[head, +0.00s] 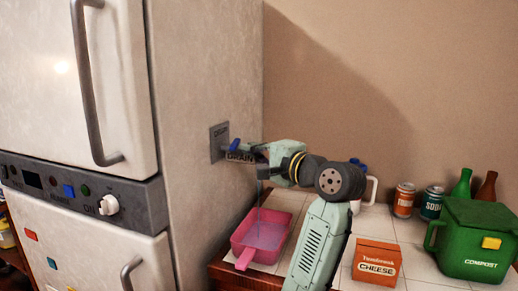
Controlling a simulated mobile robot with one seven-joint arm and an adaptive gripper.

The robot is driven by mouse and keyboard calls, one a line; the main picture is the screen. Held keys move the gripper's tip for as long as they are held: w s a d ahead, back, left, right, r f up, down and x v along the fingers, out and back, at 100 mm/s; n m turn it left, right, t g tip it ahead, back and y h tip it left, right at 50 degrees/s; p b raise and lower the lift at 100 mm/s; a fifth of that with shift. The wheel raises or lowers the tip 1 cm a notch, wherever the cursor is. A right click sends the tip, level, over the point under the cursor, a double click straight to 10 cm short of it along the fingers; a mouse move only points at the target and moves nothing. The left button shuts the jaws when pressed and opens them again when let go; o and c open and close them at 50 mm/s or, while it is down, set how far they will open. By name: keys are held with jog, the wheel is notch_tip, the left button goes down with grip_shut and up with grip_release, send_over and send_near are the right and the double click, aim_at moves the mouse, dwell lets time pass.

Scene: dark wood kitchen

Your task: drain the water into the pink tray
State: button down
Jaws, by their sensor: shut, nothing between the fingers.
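The drain fitting (219,140) is a grey plate on the fridge's right side, with a small blue handle (235,145) and a "DRAIN" label. My gripper (247,151) is shut and empty, pointing left, right beside the blue handle; I cannot tell whether it touches it. The pink tray (245,258) stands on the tiled counter below the fitting, with its handle toward the front. A faint bluish vertical streak runs from near the fitting down to the tray; it looks like a thin stream of water. The water level inside is unclear.
The white fridge (205,65) fills the left. On the counter are an orange cheese box (377,262), a green compost bin (474,240), cans (404,200), bottles (463,184) and a white mug (371,190) partly behind my arm. The wall closes the back.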

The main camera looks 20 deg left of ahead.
jog(key=a+m+t+h, duration=0.1)
jog(key=s+m+t+h, duration=0.1)
jog(key=t, duration=0.1)
jog(key=shift+s+a+p, duration=0.3)
jog(key=shift+a+p, duration=0.1)
jog(key=shift+w+d, duration=0.1)
dwell(0.4)
